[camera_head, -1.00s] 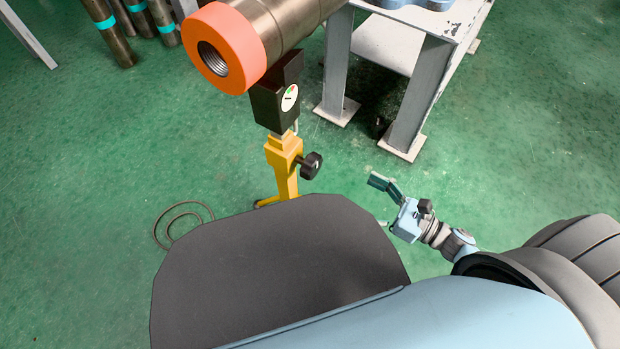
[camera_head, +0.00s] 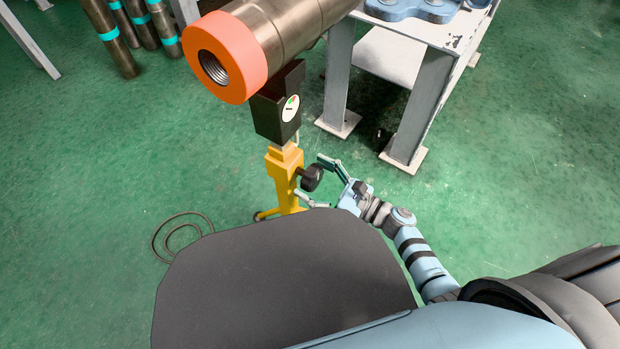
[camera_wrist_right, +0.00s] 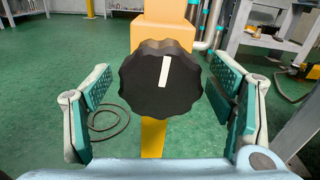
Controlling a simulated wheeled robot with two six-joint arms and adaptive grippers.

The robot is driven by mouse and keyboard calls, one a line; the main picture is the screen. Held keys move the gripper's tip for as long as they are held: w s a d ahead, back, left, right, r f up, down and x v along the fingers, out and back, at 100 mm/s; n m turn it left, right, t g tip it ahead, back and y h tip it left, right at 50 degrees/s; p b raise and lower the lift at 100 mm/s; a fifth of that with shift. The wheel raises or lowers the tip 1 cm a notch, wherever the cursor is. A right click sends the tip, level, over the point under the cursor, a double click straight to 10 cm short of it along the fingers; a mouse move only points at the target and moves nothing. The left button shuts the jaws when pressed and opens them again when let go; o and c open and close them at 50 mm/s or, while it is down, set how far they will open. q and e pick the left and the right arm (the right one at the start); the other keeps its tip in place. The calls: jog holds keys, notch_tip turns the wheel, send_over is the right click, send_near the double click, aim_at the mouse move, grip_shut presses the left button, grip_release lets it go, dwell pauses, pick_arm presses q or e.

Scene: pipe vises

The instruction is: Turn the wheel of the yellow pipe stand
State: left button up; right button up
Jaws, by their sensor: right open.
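The yellow pipe stand (camera_head: 281,177) stands on the green floor, with a black knobbed wheel (camera_head: 312,178) on its right side. In the right wrist view the wheel (camera_wrist_right: 160,80) faces the camera, with a white mark that is nearly upright and leans slightly right. My right gripper (camera_head: 318,180) is open at the wheel. In the right wrist view its teal-padded fingers stand to the left and right of the wheel, with a gap on both sides. The stand's lower part is partly hidden by my own body. My left gripper is not in view.
A steel pipe (camera_head: 290,22) with an orange end collar (camera_head: 226,57) rests above the stand's black head (camera_head: 277,104). A grey table (camera_head: 428,95) stands behind to the right. A cable (camera_head: 178,232) lies on the floor at left. Several dark pipes (camera_head: 109,38) stand at far left.

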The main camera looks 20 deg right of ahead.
jog(key=c, duration=1.1)
jog(key=shift+a, duration=0.35)
jog(key=shift+c, duration=0.2)
jog(key=shift+d, duration=0.3)
jog(key=shift+d+m, duration=0.15)
jog(key=shift+m, duration=1.75)
jog(key=m, duration=0.3)
jog(key=shift+m+p, duration=0.3)
jog(key=shift+p, duration=0.1)
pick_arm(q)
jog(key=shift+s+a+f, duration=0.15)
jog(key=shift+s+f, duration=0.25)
pick_arm(e)
jog(key=shift+m, duration=0.6)
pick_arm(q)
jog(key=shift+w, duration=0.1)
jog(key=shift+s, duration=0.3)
